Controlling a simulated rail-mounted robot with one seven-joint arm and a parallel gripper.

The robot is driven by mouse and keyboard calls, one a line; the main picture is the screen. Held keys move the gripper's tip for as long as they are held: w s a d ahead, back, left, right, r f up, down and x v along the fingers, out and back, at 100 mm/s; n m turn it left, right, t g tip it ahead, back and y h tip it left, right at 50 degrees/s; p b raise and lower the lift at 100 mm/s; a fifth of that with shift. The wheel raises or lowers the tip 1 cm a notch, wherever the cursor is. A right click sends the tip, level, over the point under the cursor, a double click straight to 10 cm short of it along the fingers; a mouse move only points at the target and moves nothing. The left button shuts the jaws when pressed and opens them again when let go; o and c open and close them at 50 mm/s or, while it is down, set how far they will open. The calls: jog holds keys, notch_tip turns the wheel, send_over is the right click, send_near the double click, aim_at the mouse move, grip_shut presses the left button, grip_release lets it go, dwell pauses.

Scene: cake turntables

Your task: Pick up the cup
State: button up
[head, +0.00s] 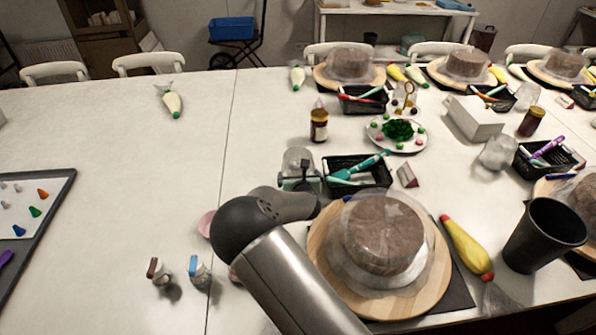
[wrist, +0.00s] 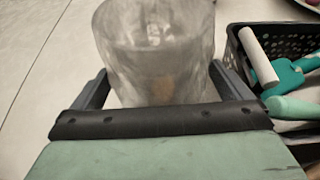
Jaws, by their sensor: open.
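A clear, see-through cup (wrist: 155,55) stands upright straight ahead in the wrist view, its top cut off by the picture edge. It also shows in the head view (head: 298,160), just beyond the end of my arm. My gripper (wrist: 161,88) is open, with one dark finger on each side of the cup. The cup's lower part is hidden behind the gripper's body. I cannot tell whether the fingers touch it. In the head view my gripper (head: 300,179) is partly covered by my arm.
A black basket (head: 357,190) with teal tools stands close to the right of the cup. A cake on a wooden turntable (head: 322,245) and a black cup (head: 545,235) are at the right. Two small bottles (head: 198,270) stand at the front. The table's left middle is clear.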

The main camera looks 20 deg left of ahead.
aim_at(299, 152)
jog(key=shift+w+a+f, duration=0.2)
jog(key=shift+w+f, duration=0.05)
jog(key=shift+w, duration=0.2)
jog(key=c, duration=1.2)
notch_tip(299, 152, up, 10)
jog(key=b, duration=0.2)
jog(key=shift+c, duration=0.2)
jog(key=d+r+m+h, duration=0.2)
jog(key=d+r, duration=0.1)
jog(key=d, duration=1.7)
jog(key=s+d+r+m+t+h, duration=0.1)
jog(key=d+r+m+h, duration=0.2)
jog(key=d, duration=1.6)
jog(key=shift+d+r+h, duration=0.3)
jog(key=shift+d+r, duration=0.05)
jog(key=shift+r, duration=0.05)
jog(key=shift+s, duration=0.1)
